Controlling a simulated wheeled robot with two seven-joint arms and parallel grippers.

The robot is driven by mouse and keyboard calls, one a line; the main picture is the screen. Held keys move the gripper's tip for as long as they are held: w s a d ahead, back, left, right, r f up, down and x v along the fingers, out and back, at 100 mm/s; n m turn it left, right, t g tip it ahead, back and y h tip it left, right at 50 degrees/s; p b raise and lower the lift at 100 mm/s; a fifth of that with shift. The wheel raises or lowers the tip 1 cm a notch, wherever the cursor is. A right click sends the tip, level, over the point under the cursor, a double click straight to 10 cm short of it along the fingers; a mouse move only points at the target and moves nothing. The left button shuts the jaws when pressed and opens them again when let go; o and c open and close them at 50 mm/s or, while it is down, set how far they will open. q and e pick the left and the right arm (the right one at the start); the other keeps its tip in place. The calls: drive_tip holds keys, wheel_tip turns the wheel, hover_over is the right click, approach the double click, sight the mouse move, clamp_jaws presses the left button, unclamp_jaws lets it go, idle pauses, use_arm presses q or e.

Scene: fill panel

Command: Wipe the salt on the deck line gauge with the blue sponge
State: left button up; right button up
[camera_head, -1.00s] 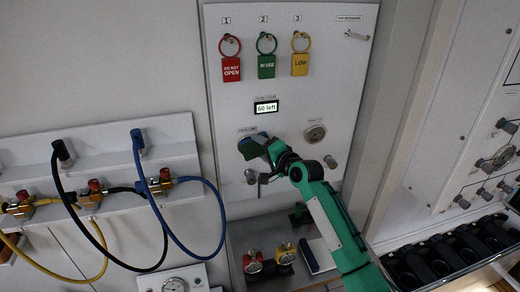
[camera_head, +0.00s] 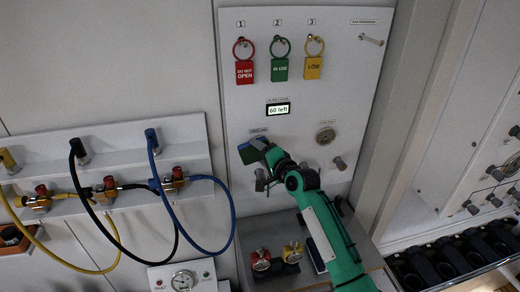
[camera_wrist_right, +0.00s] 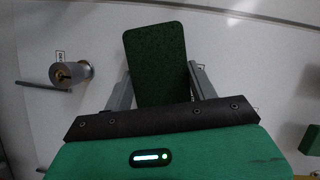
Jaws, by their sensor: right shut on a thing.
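My right gripper (camera_head: 266,154) is shut on the sponge (camera_head: 247,155), which shows a green face and a blue part. The gripper holds it up against or close to the white panel, just below a small label (camera_head: 258,131). In the right wrist view the sponge (camera_wrist_right: 157,62) is a dark green speckled block between the two grey fingers of the gripper (camera_wrist_right: 160,88). The deck line gauge and any salt on it cannot be made out; the sponge covers the spot under the label. I cannot tell whether the sponge touches the panel. My left gripper is not in view.
A valve knob (camera_head: 340,163) and a round fitting (camera_head: 325,136) sit right of the sponge. Red, green and yellow tags (camera_head: 280,69) hang above, over a small display (camera_head: 278,109). Hoses (camera_head: 225,200) loop at left.

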drive_tip(key=shift+s+d+r, duration=0.1)
drive_tip(key=shift+s+d, duration=0.15)
drive_tip(key=shift+s, duration=1)
drive_tip(key=shift+s+d, duration=0.25)
drive_tip(key=shift+s, duration=0.95)
drive_tip(key=s, duration=0.3)
drive_tip(key=shift+d, duration=0.3)
drive_tip(key=shift+w, duration=0.1)
